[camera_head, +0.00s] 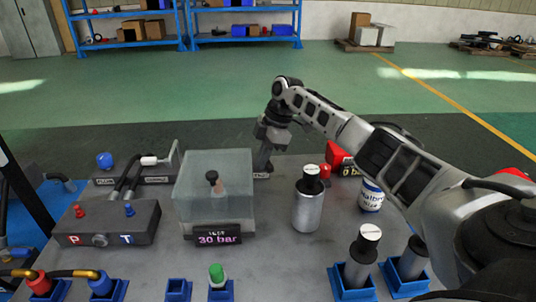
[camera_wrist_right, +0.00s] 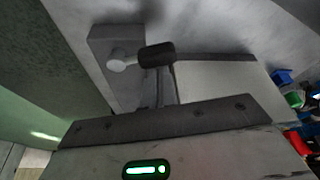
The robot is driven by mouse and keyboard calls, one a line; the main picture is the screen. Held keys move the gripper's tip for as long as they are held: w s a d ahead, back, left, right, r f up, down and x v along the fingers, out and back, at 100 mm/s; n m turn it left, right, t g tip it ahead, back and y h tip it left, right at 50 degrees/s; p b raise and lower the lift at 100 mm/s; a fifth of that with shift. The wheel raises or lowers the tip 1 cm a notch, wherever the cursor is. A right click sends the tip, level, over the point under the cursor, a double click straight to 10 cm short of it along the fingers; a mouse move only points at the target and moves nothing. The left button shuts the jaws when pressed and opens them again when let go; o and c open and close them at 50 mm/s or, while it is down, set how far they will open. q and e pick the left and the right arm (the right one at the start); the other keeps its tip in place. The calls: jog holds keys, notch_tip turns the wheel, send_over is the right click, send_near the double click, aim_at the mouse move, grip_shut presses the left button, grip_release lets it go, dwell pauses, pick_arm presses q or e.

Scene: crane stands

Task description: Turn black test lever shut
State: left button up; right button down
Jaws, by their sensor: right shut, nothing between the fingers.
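A black lever (camera_wrist_right: 157,54) with a silver pivot (camera_wrist_right: 118,63) sits on a grey block (camera_wrist_right: 115,75) in the right wrist view. In the head view, my right gripper (camera_head: 263,166) hides it. My right gripper points down behind the clear box, near a small white label (camera_head: 261,175). It is shut with nothing held. I cannot tell whether its fingertips touch the lever. My left gripper is not in view.
A clear box (camera_head: 213,185) with a "30 bar" display (camera_head: 218,238) stands left of my gripper. A silver bottle (camera_head: 308,210) and a white-labelled can (camera_head: 372,196) stand to the right. A white-handled lever (camera_head: 150,160) is at the left.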

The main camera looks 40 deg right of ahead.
jog(key=shift+s+d+r+p, duration=0.15)
jog(key=shift+s+d+p, duration=0.15)
jog(key=shift+p, duration=0.25)
jog(key=shift+s+d+p, duration=0.1)
jog(key=shift+d+p, duration=0.25)
jog(key=shift+d, duration=0.05)
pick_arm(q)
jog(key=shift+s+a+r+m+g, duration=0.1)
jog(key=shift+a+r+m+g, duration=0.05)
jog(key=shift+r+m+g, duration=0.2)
pick_arm(e)
jog(key=shift+s+d, duration=0.15)
jog(key=shift+d, duration=0.3)
pick_arm(q)
jog(key=shift+p, duration=0.3)
pick_arm(e)
jog(key=shift+d+f, duration=0.2)
jog(key=shift+d, duration=0.1)
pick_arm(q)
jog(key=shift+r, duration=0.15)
